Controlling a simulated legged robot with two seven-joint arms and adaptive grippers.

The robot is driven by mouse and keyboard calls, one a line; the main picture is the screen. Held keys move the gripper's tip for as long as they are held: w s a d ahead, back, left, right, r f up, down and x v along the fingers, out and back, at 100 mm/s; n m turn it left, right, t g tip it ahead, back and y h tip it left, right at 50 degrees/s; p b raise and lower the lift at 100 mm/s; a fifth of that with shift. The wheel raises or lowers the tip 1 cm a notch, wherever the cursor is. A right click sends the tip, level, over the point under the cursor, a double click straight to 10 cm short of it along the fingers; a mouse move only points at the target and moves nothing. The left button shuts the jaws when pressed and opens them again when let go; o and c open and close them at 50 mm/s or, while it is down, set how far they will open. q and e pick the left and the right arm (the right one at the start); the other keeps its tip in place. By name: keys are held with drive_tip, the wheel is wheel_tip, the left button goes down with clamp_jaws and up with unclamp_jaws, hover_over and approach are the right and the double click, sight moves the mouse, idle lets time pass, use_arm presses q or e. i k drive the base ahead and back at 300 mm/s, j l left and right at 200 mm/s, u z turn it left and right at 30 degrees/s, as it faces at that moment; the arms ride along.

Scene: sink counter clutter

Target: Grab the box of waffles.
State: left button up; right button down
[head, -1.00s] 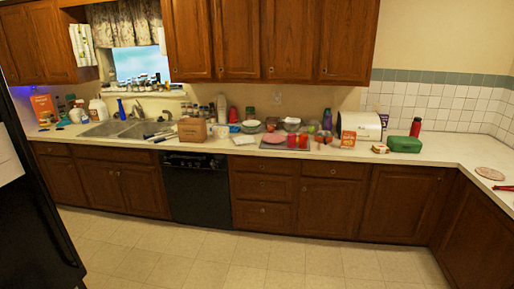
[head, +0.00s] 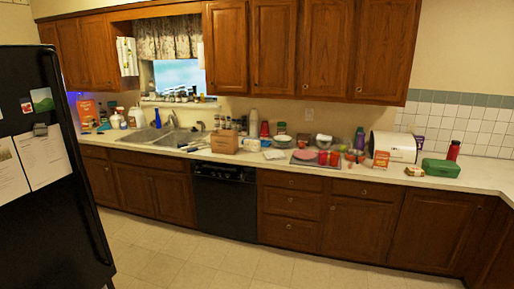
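No label is readable, so I cannot tell for sure which box holds waffles. An orange-red box (head: 88,113) stands upright at the far left end of the counter, left of the sink. A smaller orange and white box (head: 381,159) stands in front of the white rounded appliance on the right. A plain brown cardboard box (head: 224,142) sits right of the sink. Neither of my grippers is in view.
A black fridge (head: 55,190) with papers on it fills the left edge. The counter (head: 480,180) holds a sink (head: 150,138), several bowls and cups, a white appliance (head: 393,146) and a green case (head: 441,168). The tiled floor (head: 190,265) in front is clear.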

sight(250, 146)
drive_tip(key=i+l+z, duration=0.15)
drive_tip(key=z, duration=0.25)
drive_tip(key=i+z, duration=0.4)
drive_tip(key=i+u, duration=0.2)
drive_tip(key=i, duration=0.45)
drive_tip(key=i+u, duration=0.2)
drive_tip(key=i, duration=0.45)
drive_tip(key=i+l+u, duration=0.2)
drive_tip(key=i, duration=0.45)
drive_tip(key=i+j+u, duration=0.25)
drive_tip(key=u, duration=0.15)
drive_tip(key=i+j+u, duration=0.15)
drive_tip(key=i+u, duration=0.7)
drive_tip(key=i+l+u, duration=0.1)
drive_tip(key=i+u, duration=0.35)
drive_tip(key=i+l+u, duration=0.2)
drive_tip(key=u, duration=0.2)
drive_tip(key=i+j+u, duration=0.25)
drive_tip(key=i, duration=0.7)
drive_tip(key=i+u, duration=0.25)
drive_tip(key=i, duration=0.65)
drive_tip(key=z, duration=5.1)
